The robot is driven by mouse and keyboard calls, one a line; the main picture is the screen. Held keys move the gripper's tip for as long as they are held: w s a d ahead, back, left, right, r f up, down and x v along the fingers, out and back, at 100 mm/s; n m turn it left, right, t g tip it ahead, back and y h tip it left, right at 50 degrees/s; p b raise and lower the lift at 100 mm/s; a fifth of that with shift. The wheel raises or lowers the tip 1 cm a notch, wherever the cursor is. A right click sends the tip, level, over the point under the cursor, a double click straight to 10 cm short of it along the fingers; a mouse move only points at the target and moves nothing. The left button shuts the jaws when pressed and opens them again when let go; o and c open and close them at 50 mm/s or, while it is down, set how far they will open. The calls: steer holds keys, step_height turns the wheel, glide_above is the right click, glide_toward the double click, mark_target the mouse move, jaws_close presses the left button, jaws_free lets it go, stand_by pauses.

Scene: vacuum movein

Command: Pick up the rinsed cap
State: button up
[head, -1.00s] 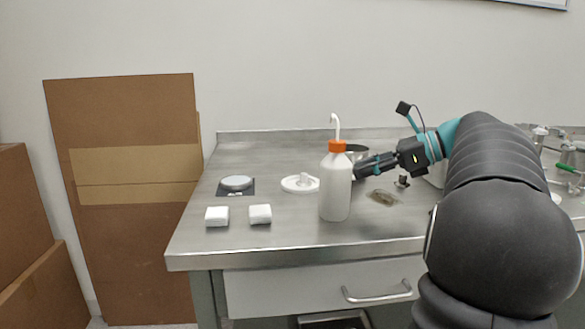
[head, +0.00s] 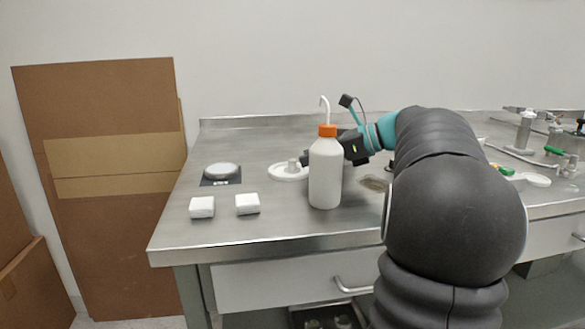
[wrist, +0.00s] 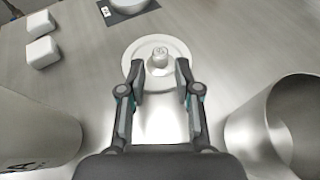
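A small whitish cap-like piece (wrist: 160,57) stands in the middle of a round white dish (wrist: 133,50) in the wrist view. In the head view the piece (head: 292,163) and the dish (head: 279,175) are on the steel bench, left of the bottle. My gripper (wrist: 159,80) is open, its two fingers apart and nothing between them. Its fingertips are at the near side of the dish, just short of the piece. In the head view my gripper is mostly hidden behind the bottle.
A white wash bottle (head: 325,178) with an orange collar stands close in front of my gripper. A metal beaker (wrist: 265,120) is close on the right in the wrist view. Two white blocks (head: 202,207) (head: 247,203) and a dark scale (head: 221,175) lie left.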

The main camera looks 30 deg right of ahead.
mark_target(297, 169)
steer(key=x, duration=0.4)
steer(key=shift+c, duration=0.3)
jaws_close()
